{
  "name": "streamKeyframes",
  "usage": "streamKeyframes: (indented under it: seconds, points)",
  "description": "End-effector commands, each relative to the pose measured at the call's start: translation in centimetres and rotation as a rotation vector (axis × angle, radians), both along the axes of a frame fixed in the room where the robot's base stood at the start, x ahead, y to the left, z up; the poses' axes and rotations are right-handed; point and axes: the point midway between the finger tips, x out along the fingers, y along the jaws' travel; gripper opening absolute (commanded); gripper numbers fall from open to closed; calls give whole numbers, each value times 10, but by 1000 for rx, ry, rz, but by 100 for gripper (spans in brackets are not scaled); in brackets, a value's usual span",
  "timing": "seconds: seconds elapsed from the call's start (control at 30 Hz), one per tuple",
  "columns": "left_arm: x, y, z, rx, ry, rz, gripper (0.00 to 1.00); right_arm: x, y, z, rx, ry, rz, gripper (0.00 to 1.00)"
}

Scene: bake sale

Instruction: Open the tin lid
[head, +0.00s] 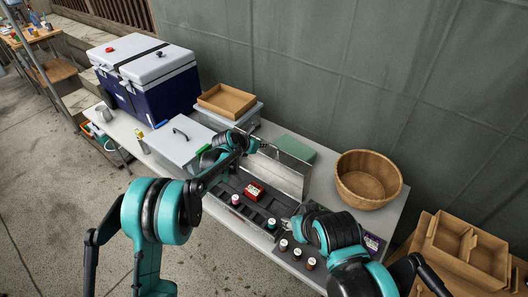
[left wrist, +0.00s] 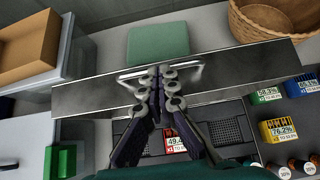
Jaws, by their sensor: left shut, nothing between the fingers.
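The tin lid (head: 285,172) is a flat silver metal panel standing raised along the back of a dark tray-like tin (head: 225,212). In the left wrist view the lid (left wrist: 225,75) crosses the picture, with a pale handle (left wrist: 190,75) on it. My left gripper (head: 264,147) is at the lid's upper part; in the left wrist view its fingers (left wrist: 158,78) are together in front of the handle, with nothing between them. My right gripper (head: 290,222) is low over the tin's right part; its fingers are too small to read.
A red box (head: 254,191) and several small jars (head: 271,224) are in or beside the tin. A closed silver box (head: 182,142) and a blue cooler (head: 155,95) stand left. A green box (head: 290,148) lies behind the lid. A wicker basket (head: 368,180) stands right.

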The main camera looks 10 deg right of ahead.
Motion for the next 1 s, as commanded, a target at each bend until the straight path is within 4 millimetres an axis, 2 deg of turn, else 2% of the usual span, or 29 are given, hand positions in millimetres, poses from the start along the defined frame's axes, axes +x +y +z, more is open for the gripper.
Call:
streamKeyframes:
  seconds: [0.2,0.43,0.63,1.0]
  points:
    - [23,-26,0,-1,-1,-1,0,0,0,-1,0,0,0,40]
    - [38,-44,-3,0,0,0,0,0,0,-1,0,0,0,40]
    - [44,-51,-4,0,0,-1,0,0,0,-1,0,0,0,40]
    - [45,-52,-5,0,0,0,0,0,0,-1,0,0,0,40]
